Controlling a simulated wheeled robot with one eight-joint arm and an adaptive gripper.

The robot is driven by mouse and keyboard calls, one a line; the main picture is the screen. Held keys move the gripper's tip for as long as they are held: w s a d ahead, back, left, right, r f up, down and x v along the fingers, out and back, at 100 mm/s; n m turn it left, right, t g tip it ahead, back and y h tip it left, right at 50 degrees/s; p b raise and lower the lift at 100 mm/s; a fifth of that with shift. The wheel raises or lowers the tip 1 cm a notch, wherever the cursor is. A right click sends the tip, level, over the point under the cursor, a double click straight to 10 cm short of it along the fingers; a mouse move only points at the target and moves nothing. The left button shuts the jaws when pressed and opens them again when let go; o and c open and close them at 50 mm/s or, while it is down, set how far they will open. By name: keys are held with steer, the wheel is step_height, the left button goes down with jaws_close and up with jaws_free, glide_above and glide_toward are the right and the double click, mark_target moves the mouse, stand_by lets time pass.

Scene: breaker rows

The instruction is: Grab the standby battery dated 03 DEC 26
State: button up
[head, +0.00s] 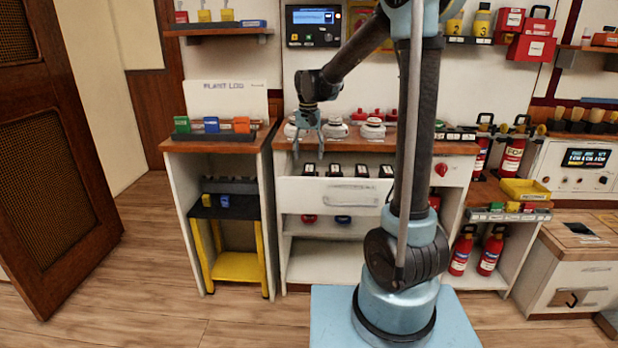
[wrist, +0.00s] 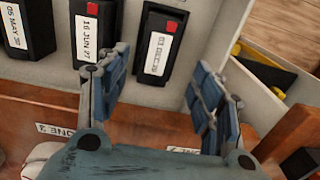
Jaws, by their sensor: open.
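In the wrist view a black battery (wrist: 165,32) with a red square and a white label shows ahead of my fingers, roughly between them. Its label seems to read 03 DEC with a blurred year, perhaps 26 or 29. Beside it to the left stand a battery marked 16 JUN 27 (wrist: 103,20) and one marked 05 MAY, year unclear (wrist: 28,25). My gripper (wrist: 162,68) is open and empty. In the head view my gripper (head: 308,132) points down above the leftmost battery (head: 310,169) in the row, apart from it.
The batteries stand in an open white drawer (head: 325,197) under a wooden counter (head: 445,148). White round detectors (head: 334,129) stand on the counter close to my gripper. A yellow stand (head: 238,267) is at the left. A brown door (head: 55,150) stands open at far left.

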mark_target(310, 168)
steer(key=shift+s+d+f, duration=0.1)
steer(key=shift+f, duration=1.8)
steer(key=shift+s+d+f, duration=0.1)
steer(key=shift+f, duration=1.8)
jaws_close()
